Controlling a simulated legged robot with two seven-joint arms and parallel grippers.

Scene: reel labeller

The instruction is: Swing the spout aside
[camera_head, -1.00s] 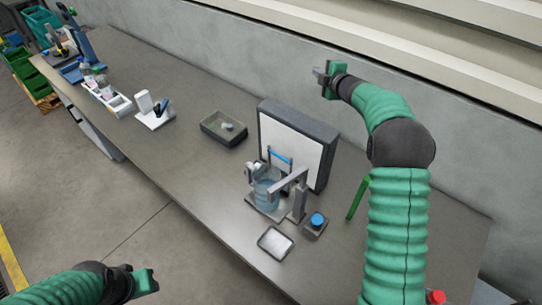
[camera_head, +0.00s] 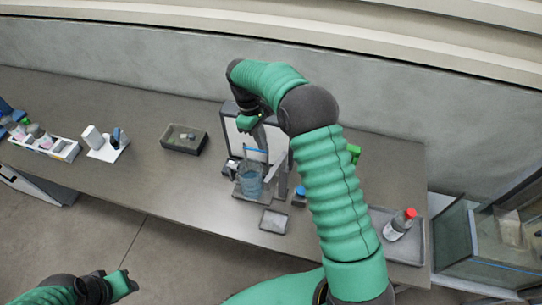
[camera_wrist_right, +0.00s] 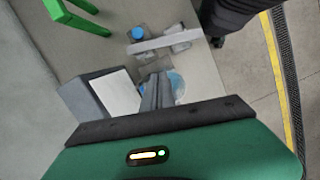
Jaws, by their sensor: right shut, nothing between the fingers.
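The spout, a light grey bar, shows in the right wrist view (camera_wrist_right: 165,42) beside a blue knob (camera_wrist_right: 138,33). In the head view my right arm partly covers the spout's post (camera_head: 283,180). A clear bluish vessel (camera_head: 250,181) stands on the station's base; it also shows behind my fingers in the wrist view (camera_wrist_right: 178,84). My right gripper (camera_head: 250,128) is shut and empty, above the station in front of the white panel; its fingers (camera_wrist_right: 158,90) look apart from the spout. My left gripper (camera_head: 124,283) is low at the left, away from the table; its finger opening is unclear.
A dark-framed white panel (camera_head: 232,135) stands behind the station. A grey bin (camera_head: 184,139) is to the left. Bare table lies between the bin and the station.

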